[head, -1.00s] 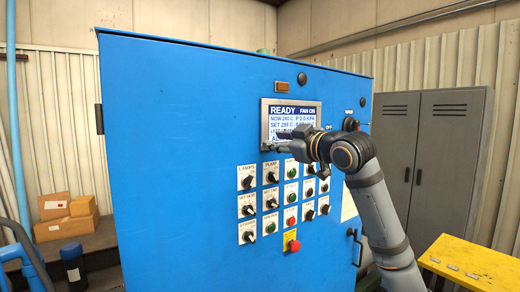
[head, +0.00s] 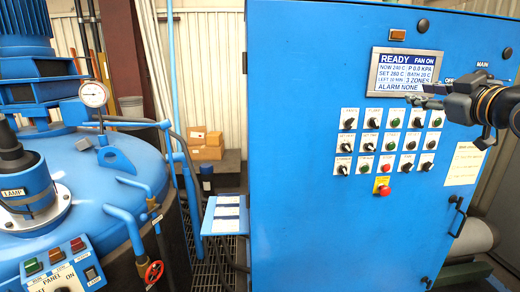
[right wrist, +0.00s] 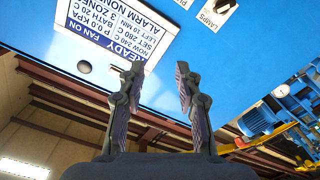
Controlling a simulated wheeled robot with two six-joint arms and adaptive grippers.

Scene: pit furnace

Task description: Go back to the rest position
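My right gripper (head: 420,97) is at the right of the head view, in front of the blue control cabinet (head: 300,200), over the lower right edge of its display (head: 403,72). In the right wrist view my right gripper (right wrist: 158,92) shows two fingers apart with nothing between them. The display (right wrist: 105,28) appears upside down there, behind the left finger. It reads READY, FAN ON and ALARM NONE. Whether the fingers touch the cabinet cannot be told, but they look clear of it. My left gripper is not in view.
Rows of knobs (head: 390,142) and a red button (head: 384,190) sit below the display. A blue furnace vessel (head: 90,165) with a gauge (head: 94,94) and a red valve wheel (head: 154,271) stands at left. Boxes (head: 207,146) are behind. A door handle (head: 457,217) projects from the cabinet.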

